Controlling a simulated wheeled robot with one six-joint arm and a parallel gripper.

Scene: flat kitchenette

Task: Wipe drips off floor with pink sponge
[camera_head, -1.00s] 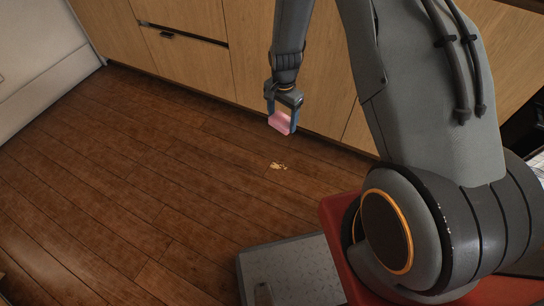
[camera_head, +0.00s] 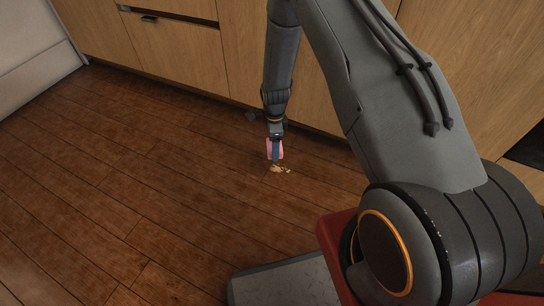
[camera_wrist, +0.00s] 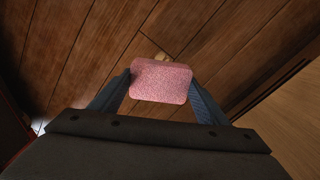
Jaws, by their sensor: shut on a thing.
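The pink sponge (camera_head: 280,150) is held between the fingers of my gripper (camera_head: 275,150), low over the wooden floor. In the wrist view the sponge (camera_wrist: 161,81) sits squarely between the two blue-grey fingers of my gripper (camera_wrist: 160,88). The light tan drips (camera_head: 281,169) lie on the floor just below and in front of the sponge in the head view. In the wrist view a small part of the drips (camera_wrist: 160,57) shows past the sponge's far edge; the rest is hidden. I cannot tell whether the sponge touches the floor.
Wooden cabinet fronts (camera_head: 235,50) stand behind my gripper, with a drawer (camera_head: 175,40) at the upper left. A pale appliance or wall panel (camera_head: 35,40) is at the far left. The brown plank floor (camera_head: 120,180) is clear to the left.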

